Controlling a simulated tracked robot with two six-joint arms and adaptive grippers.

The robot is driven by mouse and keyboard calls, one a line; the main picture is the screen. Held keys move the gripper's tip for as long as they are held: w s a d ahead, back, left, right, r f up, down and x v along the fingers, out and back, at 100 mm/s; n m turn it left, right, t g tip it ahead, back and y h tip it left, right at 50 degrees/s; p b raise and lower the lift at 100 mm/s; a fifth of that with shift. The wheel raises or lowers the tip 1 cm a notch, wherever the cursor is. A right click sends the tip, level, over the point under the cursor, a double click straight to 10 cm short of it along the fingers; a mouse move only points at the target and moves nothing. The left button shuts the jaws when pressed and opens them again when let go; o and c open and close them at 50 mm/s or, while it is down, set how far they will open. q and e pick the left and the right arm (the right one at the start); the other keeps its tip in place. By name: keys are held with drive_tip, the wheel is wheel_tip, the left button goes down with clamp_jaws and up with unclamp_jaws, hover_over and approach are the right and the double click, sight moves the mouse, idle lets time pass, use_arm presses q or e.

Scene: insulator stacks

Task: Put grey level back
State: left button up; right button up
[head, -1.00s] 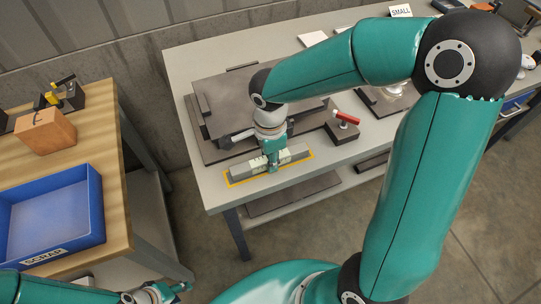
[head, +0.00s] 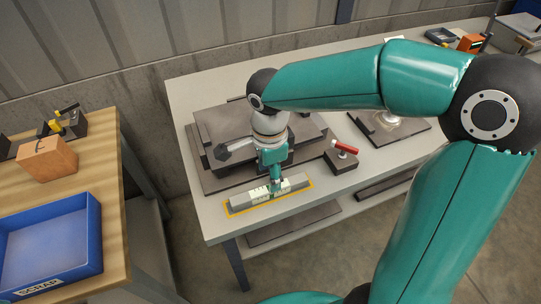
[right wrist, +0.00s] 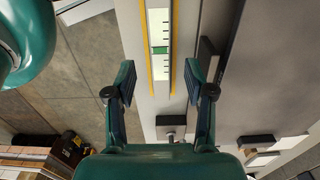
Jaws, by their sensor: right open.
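The grey level (head: 243,200) lies flat on the grey table inside a yellow outline (head: 229,211). In the right wrist view, its pale face with black ticks and a green vial (right wrist: 160,50) lies between two yellow lines. My right gripper (head: 276,187) is over the middle of the level in the head view and hides part of it. My left gripper is out of view.
A dark plate stack (head: 215,120) with a large bolt stands behind the level. A block with a red handle (head: 342,154) stands to its right. A wooden bench at left holds a blue SCRAP bin (head: 90,245) and an orange block (head: 47,158). The grey table's front edge is close.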

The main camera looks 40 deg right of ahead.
wheel_tip(320, 180, up, 5)
drive_tip(key=shift+r, duration=0.2)
idle(0.6)
